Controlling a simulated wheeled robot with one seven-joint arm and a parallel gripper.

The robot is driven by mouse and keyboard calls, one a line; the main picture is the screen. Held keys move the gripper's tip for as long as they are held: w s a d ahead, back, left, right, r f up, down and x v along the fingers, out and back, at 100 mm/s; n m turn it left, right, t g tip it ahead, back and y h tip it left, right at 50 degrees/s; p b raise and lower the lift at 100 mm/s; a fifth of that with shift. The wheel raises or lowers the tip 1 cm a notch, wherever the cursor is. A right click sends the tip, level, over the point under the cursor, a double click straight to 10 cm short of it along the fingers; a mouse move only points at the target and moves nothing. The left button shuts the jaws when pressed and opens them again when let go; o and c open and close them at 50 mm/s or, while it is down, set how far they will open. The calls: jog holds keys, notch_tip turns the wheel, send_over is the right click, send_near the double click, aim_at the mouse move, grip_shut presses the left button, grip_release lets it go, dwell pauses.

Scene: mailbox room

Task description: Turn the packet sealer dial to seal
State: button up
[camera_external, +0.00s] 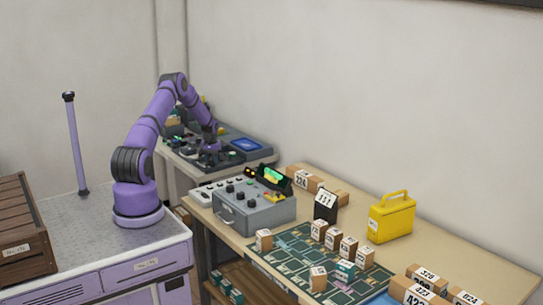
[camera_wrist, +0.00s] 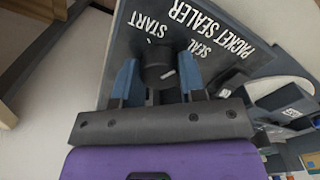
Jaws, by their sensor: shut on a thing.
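The packet sealer (camera_wrist: 236,62) is a dark grey panel with white lettering in the wrist view. It reads START, SEAL and PACKET SEALER. Its round black dial (camera_wrist: 158,66) sits between the two blue fingers of my gripper (camera_wrist: 160,80), which is shut on it. A short pale mark shows on the dial's lower right side, away from the START lettering; its exact setting is hard to tell. In the external view my gripper (camera_external: 209,157) is down at the dark sealer unit on the back table, and the dial is too small to make out there.
A blue screen (camera_external: 246,144) lies right of my gripper. A grey control box (camera_external: 252,214) with knobs stands on the nearer table. Several numbered boxes, a green grid mat (camera_external: 292,247) and a yellow canister (camera_external: 391,219) are farther right. A wooden crate (camera_external: 22,225) is at left.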

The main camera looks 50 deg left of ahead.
aim_at(211, 160)
jog(key=shift+m, duration=1.8)
jog(key=o, duration=0.9)
notch_tip(211, 160, up, 11)
jog(key=shift+f, duration=0.1)
